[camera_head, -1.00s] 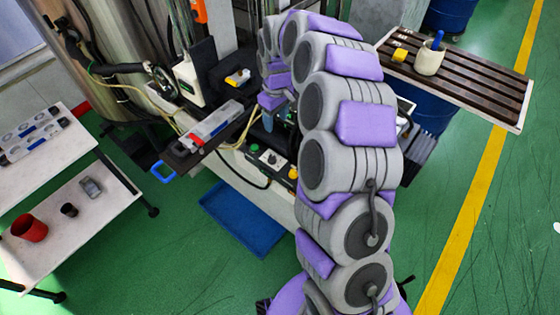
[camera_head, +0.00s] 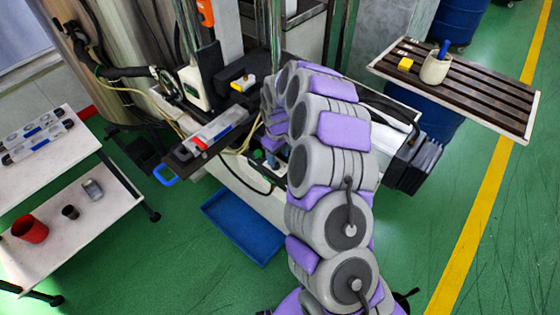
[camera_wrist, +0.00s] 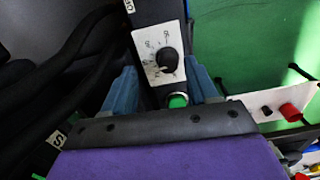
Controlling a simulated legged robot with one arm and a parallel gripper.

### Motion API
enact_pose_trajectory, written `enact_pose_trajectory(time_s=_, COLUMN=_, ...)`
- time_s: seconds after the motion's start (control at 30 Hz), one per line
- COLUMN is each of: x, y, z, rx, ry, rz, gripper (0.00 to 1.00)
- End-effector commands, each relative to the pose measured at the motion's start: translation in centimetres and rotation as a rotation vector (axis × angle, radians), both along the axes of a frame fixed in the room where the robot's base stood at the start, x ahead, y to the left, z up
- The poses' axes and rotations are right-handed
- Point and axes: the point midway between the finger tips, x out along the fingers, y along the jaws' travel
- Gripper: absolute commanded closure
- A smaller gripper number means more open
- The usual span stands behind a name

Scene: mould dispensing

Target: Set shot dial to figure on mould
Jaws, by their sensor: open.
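The black shot dial (camera_wrist: 167,59) sits on a white scale plate (camera_wrist: 152,68) in the wrist view. Its marks are too small and blurred to read. My gripper (camera_wrist: 162,75) is open, with one blue finger to either side of the dial plate, and nothing shows between them but the panel. I cannot tell whether a finger touches the dial. In the head view my arm hides the dial and most of the gripper. A grey mould-like bar with red and blue parts (camera_head: 217,127) lies on the machine's front ledge. No figure is legible on it.
A green button (camera_wrist: 178,100) sits just below the dial. Black hoses (camera_wrist: 75,60) run at the left. A blue tray (camera_head: 243,222) lies on the floor. A slatted table (camera_head: 480,88) stands at the right.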

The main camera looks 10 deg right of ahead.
Motion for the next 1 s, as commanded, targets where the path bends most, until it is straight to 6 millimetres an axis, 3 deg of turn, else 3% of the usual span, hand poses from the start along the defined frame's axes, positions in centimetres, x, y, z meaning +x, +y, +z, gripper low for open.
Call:
enact_pose_trajectory(time_s=0.1, x=0.0, y=0.4, z=-2.0, rx=0.0, ry=0.006, rz=0.004, gripper=0.42)
enact_pose_trajectory(time_s=0.23, x=0.1, y=0.1, z=-3.2, rx=0.007, ry=0.008, rz=0.004, gripper=0.42)
enact_pose_trajectory(time_s=0.6, x=0.0, y=-0.8, z=-3.3, rx=0.012, ry=0.002, rz=0.002, gripper=0.42)
enact_pose_trajectory(time_s=1.0, x=0.0, y=-0.5, z=-3.2, rx=0.007, ry=0.0, rz=0.002, gripper=0.82)
